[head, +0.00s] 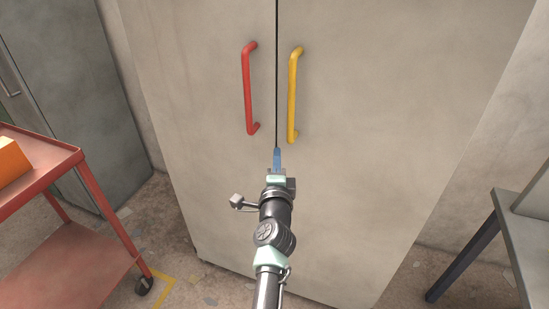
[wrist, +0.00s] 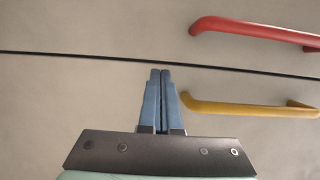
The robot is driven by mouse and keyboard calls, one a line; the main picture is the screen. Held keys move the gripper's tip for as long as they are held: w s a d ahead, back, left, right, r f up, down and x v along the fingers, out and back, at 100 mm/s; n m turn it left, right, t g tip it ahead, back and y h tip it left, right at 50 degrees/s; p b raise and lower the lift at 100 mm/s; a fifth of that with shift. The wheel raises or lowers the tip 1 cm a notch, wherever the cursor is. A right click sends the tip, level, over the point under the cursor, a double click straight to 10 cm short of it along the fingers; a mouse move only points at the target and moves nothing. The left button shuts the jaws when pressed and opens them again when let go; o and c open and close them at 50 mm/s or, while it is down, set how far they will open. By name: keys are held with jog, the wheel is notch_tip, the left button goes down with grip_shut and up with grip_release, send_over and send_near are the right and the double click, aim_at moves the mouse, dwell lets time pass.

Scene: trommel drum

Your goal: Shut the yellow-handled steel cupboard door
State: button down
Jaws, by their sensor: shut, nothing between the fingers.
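The steel cupboard's yellow-handled door (head: 390,120) is on the right in the head view and looks flush with the door beside it, with a thin dark seam between them. Its yellow handle (head: 293,95) is upright; it also shows in the wrist view (wrist: 250,108). The red handle (head: 248,90) is on the left door (head: 200,150) and shows in the wrist view too (wrist: 250,28). My gripper (head: 277,150) is shut and empty, with blue fingers (wrist: 160,75) together. The fingertips are just below the handles, close to the seam; whether they touch the door I cannot tell.
A red cart (head: 60,265) with an orange box (head: 12,160) stands at the left. A dark grey cabinet (head: 75,90) is behind it. A grey table (head: 530,240) stands at the right. Some floor shows on both sides of the cupboard.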

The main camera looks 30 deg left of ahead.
jog(key=s+a+p, duration=0.6)
jog(key=s, duration=0.3)
jog(key=shift+s, duration=0.2)
jog(key=w+d+r+n+t+p, duration=0.1)
jog(key=d+r+n+t+p, duration=0.3)
jog(key=r, duration=0.9)
jog(key=w+d+r+n+b, duration=0.15)
jog(key=d+r, duration=0.45)
jog(key=r, duration=0.6)
jog(key=d+r+n+t+p, duration=0.25)
jog(key=d+r, duration=0.25)
jog(key=r, duration=0.8)
jog(key=s+d+r+n+t+h+p, duration=0.2)
jog(key=s+d+r+h, duration=0.2)
jog(key=s+d+r, duration=0.5)
jog(key=s+d+r+n+t+h+p, duration=0.2)
jog(key=s+d+r, duration=0.7)
jog(key=r, duration=0.6)
jog(key=shift+s+d+r+t+h, duration=0.3)
jog(key=shift+d+t+h, duration=0.15)
jog(key=shift+d+h, duration=0.6)
jog(key=shift+a, duration=0.2)
